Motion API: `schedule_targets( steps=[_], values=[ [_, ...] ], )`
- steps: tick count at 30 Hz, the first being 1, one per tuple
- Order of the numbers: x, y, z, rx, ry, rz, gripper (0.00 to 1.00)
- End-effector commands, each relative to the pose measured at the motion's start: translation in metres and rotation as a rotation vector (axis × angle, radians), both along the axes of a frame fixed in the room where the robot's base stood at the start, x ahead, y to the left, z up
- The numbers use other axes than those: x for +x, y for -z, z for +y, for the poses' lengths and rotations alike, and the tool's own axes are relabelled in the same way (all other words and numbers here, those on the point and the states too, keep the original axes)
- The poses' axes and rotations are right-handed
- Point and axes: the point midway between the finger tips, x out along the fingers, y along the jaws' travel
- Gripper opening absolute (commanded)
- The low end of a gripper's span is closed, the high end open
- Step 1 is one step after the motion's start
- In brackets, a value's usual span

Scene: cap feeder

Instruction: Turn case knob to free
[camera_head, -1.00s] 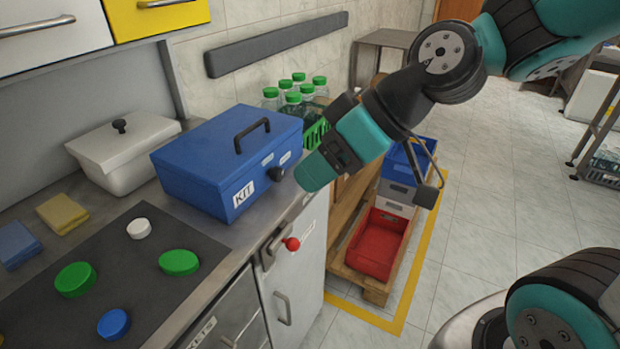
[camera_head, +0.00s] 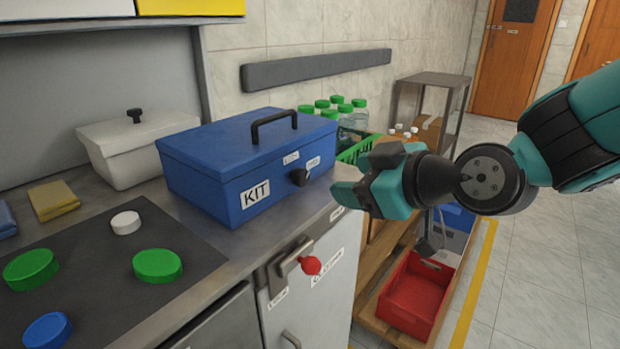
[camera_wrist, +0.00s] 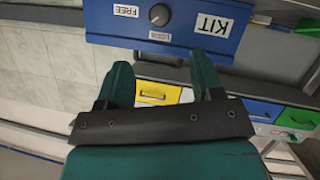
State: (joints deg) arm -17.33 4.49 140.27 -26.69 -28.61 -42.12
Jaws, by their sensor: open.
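The blue case (camera_head: 215,165) marked KIT sits closed on the counter, its handle on top. The knob's exact pointing is too small to tell. My gripper (camera_head: 340,192) is to the right of the knob and apart from it. In the wrist view my gripper (camera_wrist: 157,78) is open and empty, its fingers toward the case.
A white lidded box (camera_head: 135,150) stands left of the case. Green-capped bottles (camera_head: 345,112) in a green crate are behind my gripper. A red-knobbed latch (camera_head: 311,265) sticks out from the cabinet front below. Caps lie on the dark mat (camera_head: 85,270).

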Motion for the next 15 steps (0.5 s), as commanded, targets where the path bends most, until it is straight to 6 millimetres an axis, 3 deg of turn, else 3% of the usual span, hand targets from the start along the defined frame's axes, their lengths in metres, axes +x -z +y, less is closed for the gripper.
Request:
schedule_targets(
  steps=[9,15],
  values=[
    [0.050,0.028,0.046,-0.001,-0.001,0.003,0.60],
    [0.072,0.039,0.066,0.000,0.001,0.001,0.60]
  ],
)
